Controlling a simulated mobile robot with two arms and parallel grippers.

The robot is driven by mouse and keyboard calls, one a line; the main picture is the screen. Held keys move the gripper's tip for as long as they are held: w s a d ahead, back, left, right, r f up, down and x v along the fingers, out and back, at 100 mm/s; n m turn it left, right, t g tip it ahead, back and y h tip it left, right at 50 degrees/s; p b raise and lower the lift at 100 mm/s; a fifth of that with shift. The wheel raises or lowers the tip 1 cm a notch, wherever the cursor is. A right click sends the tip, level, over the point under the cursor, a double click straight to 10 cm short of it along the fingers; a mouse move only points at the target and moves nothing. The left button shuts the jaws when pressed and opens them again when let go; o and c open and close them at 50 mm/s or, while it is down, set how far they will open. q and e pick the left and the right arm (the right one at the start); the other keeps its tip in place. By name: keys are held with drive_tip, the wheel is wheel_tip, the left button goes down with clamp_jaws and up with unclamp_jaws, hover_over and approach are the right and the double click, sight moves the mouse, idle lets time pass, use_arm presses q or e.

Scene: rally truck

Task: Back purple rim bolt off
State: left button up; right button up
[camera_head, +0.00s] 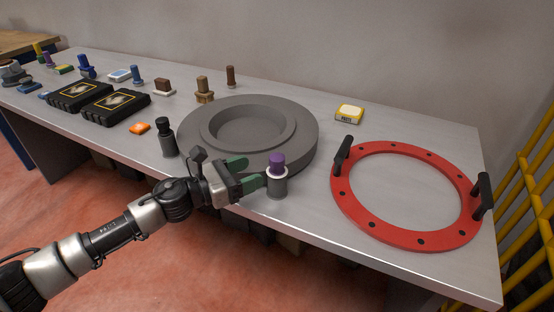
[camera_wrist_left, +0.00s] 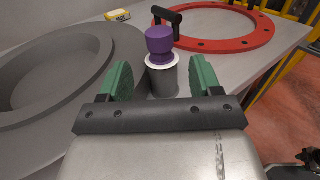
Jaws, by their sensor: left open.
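A purple bolt (camera_head: 277,160) stands upright in a grey cylindrical holder with a white collar (camera_head: 277,184), near the front edge of the table, beside the grey round rim (camera_head: 300,131). My left gripper (camera_head: 252,173) is open just left of the holder, with its green fingers pointing toward it. In the left wrist view the purple bolt (camera_wrist_left: 159,40) and its holder (camera_wrist_left: 164,78) appear ahead, between and beyond the two fingers (camera_wrist_left: 160,80). The gripper is not closed on them.
A red ring (camera_head: 345,205) with two black handles lies at the right. A dark cylinder (camera_head: 167,142) stands left of the rim. Yellow railing (camera_head: 535,190) borders the right.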

sight(277, 161)
use_arm(q)
drive_tip(key=x, duration=0.8)
drive_tip(key=shift+w, duration=0.1)
